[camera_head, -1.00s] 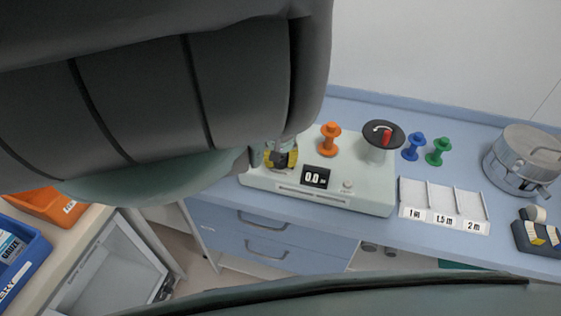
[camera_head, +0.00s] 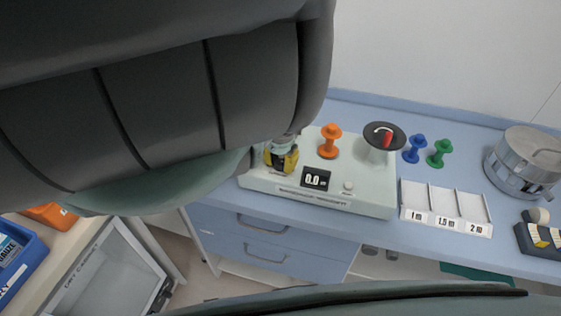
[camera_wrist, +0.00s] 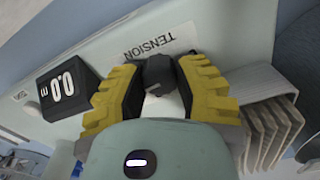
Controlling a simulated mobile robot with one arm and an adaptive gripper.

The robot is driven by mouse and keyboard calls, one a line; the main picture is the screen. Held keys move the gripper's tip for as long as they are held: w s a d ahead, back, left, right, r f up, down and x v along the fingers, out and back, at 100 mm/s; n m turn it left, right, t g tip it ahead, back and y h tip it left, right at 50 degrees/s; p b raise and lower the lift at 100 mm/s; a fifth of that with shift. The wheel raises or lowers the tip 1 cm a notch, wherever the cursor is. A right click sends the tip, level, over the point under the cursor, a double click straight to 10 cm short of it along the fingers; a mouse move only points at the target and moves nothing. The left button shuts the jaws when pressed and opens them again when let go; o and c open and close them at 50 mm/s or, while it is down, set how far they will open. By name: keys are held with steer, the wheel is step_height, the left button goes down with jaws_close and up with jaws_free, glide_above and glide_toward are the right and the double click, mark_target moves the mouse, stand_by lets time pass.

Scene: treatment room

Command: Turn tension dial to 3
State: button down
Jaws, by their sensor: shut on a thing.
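The tension dial (camera_wrist: 158,72) is a small dark knob beside the printed word TENSION in the wrist view. It sits between the yellow and black fingers of my gripper (camera_wrist: 160,84), which is shut on it. The dial's scale is hidden, so its setting cannot be read. In the head view my gripper (camera_head: 281,159) is at the left end of the pale machine (camera_head: 370,197), and the dial is hidden there. The display (camera_head: 316,178) reads 0.0, and it also shows in the wrist view (camera_wrist: 63,88).
Blue (camera_head: 415,149) and green (camera_head: 440,153) spools, a labelled tray (camera_head: 445,221) and a metal drum (camera_head: 522,162) stand to the right on the blue counter (camera_head: 300,220).

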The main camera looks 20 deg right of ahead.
stand_by(0.3)
steer(key=c, duration=0.6)
jaws_free()
